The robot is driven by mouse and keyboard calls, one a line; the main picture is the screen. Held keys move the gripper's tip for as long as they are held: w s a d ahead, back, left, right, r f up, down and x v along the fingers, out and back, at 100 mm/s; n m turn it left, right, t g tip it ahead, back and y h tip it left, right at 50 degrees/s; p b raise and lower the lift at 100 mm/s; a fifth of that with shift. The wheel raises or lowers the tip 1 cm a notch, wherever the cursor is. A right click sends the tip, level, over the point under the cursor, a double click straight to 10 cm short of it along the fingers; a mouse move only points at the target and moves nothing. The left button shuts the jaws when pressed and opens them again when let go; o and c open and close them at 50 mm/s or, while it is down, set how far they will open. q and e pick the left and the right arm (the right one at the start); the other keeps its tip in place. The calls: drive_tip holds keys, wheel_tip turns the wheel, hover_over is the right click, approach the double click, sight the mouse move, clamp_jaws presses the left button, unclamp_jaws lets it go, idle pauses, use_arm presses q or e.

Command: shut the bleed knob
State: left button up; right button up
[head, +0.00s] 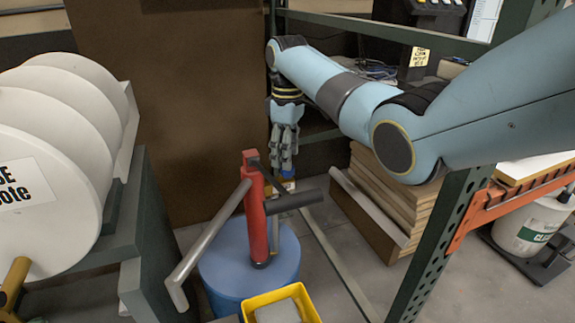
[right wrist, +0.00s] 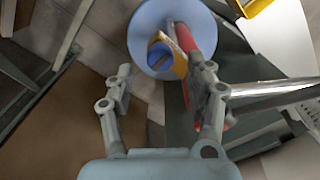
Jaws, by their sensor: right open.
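A small blue knob (head: 288,173) with a yellow tag or plate beside it shows just below my right gripper (head: 283,160) in the head view. I take it for the bleed knob. In the right wrist view the blue knob (right wrist: 160,55) lies between and beyond the fingertips of my right gripper (right wrist: 165,74). The gripper is open, pointing down, with nothing between its fingers; contact is not visible. My left gripper is not in view.
Large white drums (head: 50,190) lie on a rack at left. A yellow bin (head: 262,302) with grey contents is at the front. Stacked boards (head: 395,200) sit at right behind a green upright (head: 440,240). The pump's lever (head: 205,235) sticks out left.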

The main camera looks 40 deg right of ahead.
sight(288, 173)
drive_tip(key=shift+f, duration=1.75)
drive_tip(key=shift+c, duration=0.3)
clamp_jaws()
drive_tip(key=shift+r+m+p, duration=0.25)
drive_tip(key=shift+m+p, duration=1.25)
drive_tip(key=shift+m, duration=0.2)
drive_tip(key=m+p, duration=0.2)
drive_tip(key=m, duration=0.1)
drive_tip(key=shift+m, duration=0.3)
drive_tip(key=m+p, duration=0.2)
drive_tip(key=m, duration=0.3)
drive_tip(key=shift+f+m, duration=0.1)
drive_tip(key=shift+m, duration=0.2)
drive_tip(key=m, duration=0.5)
drive_tip(key=shift+p, duration=0.4)
drive_tip(key=shift+w+m, duration=0.1)
drive_tip(key=shift+m, duration=0.2)
